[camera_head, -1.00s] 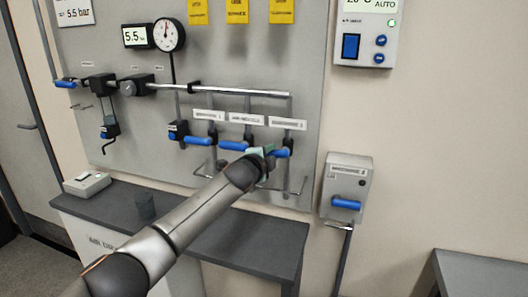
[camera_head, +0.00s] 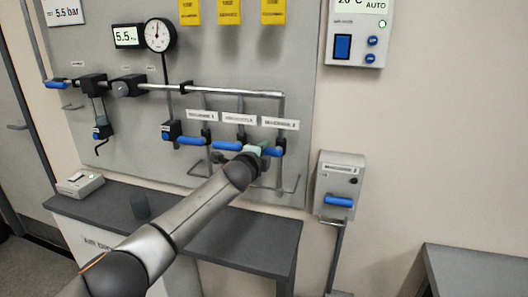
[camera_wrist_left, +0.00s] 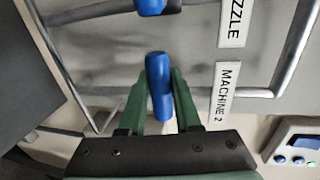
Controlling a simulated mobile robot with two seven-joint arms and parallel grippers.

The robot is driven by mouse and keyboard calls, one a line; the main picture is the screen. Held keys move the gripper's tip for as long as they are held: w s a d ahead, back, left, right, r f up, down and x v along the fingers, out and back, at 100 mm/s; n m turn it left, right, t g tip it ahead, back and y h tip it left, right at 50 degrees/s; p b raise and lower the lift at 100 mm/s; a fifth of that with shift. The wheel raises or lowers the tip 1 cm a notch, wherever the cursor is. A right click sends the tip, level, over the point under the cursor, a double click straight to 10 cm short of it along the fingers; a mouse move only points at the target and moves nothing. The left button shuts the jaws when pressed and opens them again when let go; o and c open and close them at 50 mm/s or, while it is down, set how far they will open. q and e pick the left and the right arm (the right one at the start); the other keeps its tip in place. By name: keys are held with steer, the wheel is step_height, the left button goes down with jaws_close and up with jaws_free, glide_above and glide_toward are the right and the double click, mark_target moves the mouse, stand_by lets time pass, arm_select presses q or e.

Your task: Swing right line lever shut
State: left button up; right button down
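The right line lever (camera_head: 277,150) is a blue handle under the MACHINE 2 label (camera_head: 279,123), on the rightmost drop pipe. It lies roughly level and is partly hidden by my left gripper (camera_head: 258,150). In the left wrist view the blue lever (camera_wrist_left: 160,85) stands between the green fingers of my left gripper (camera_wrist_left: 160,92). The fingertips sit close against both its sides, so the gripper looks shut on it. The MACHINE 2 label (camera_wrist_left: 225,92) is beside it. My right gripper is out of view.
Two similar blue levers, the middle one (camera_head: 227,145) and the left one (camera_head: 191,141), sit close by on the panel. A dark bench (camera_head: 245,245) stands below. A grey box with a blue handle (camera_head: 339,201) is at the right.

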arm_select(q)
steer(key=o, duration=0.4)
steer(key=shift+o, duration=0.2)
steer(key=shift+s, duration=0.15)
steer(key=v, duration=1.2)
steer(key=shift+b, duration=0.45)
steer(key=shift+s+a+r, duration=0.1)
steer(key=s+a+f+n+g, duration=0.15)
steer(key=s+f+n, duration=0.4)
steer(key=f, duration=0.75)
steer(key=s+a+f+n+g, duration=0.15)
steer(key=s+f+n, duration=0.4)
steer(key=f, duration=0.75)
steer(key=s+a+f+n+g, duration=0.1)
steer(key=s+a+f+n, duration=0.2)
steer(key=s+f, duration=0.2)
steer(key=s+a+f+n+y, duration=0.1)
steer(key=s+a+f+n, duration=0.2)
steer(key=s, duration=0.9)
steer(key=s+a+f+n+g+y, duration=0.1)
steer(key=s+a+f+n, duration=0.1)
steer(key=s+a+f, duration=0.3)
steer(key=s+f, duration=0.3)
steer(key=s, duration=0.1)
steer(key=shift+s+a+f+n+g, duration=0.2)
steer(key=shift+s+a+n+g, duration=0.1)
steer(key=shift+n, duration=0.1)
